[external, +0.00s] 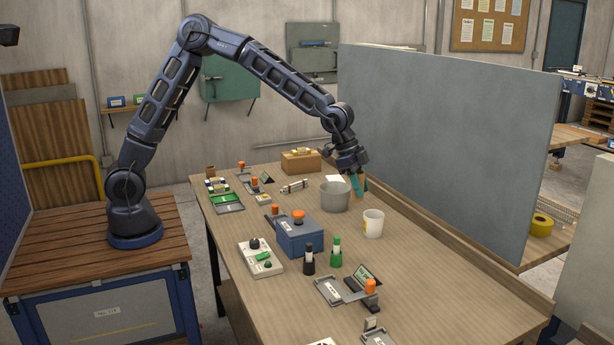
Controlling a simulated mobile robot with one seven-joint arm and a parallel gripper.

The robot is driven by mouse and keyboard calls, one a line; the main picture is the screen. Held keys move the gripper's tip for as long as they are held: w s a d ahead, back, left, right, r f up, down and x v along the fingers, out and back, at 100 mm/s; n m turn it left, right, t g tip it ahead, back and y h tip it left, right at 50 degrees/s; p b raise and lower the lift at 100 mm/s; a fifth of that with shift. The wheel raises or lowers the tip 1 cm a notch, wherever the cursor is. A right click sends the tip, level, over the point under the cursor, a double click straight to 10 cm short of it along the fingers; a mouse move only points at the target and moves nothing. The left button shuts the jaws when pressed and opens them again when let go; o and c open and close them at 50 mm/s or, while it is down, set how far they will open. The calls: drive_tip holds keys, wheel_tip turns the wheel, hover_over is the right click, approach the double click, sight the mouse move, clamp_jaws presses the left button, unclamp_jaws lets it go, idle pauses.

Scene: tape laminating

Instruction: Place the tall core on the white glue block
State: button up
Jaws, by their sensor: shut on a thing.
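My gripper (354,171) hangs over the far right part of the workbench, just behind and right of a grey round pot. It is shut on a narrow teal upright piece (356,186), which looks like the tall core. The pot hides part of what is below, so I cannot tell whether the piece touches anything. A small white item (335,179) shows behind the pot's rim, left of the held piece. It may be the white glue block, but it is partly hidden and too small to be sure.
The grey pot (335,197) and a white mug (373,224) stand close to my gripper. A blue box with an orange knob (298,237), two small bottles (336,252) and several fixtures fill the left and front. A tall grey panel (450,140) borders the bench's right side.

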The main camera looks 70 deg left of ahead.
drive_tip(key=shift+w+a+r, duration=0.1)
drive_tip(key=shift+a+r, duration=0.05)
drive_tip(key=shift+r, duration=0.15)
drive_tip(key=w+a+n, duration=0.2)
drive_tip(key=w+a, duration=0.6)
drive_tip(key=a, duration=0.3)
wheel_tip(320, 180, up, 3)
drive_tip(key=n+t+y, duration=0.1)
drive_tip(key=n+y, duration=0.1)
drive_tip(key=n, duration=0.2)
hover_over(342, 179)
drive_tip(key=s+a, duration=0.1)
drive_tip(key=s, duration=0.1)
wheel_tip(342, 179, down, 19)
drive_tip(key=shift+f, duration=0.2)
drive_tip(key=o, duration=0.9)
drive_tip(key=shift+f, duration=0.1)
drive_tip(key=shift+o, duration=0.2)
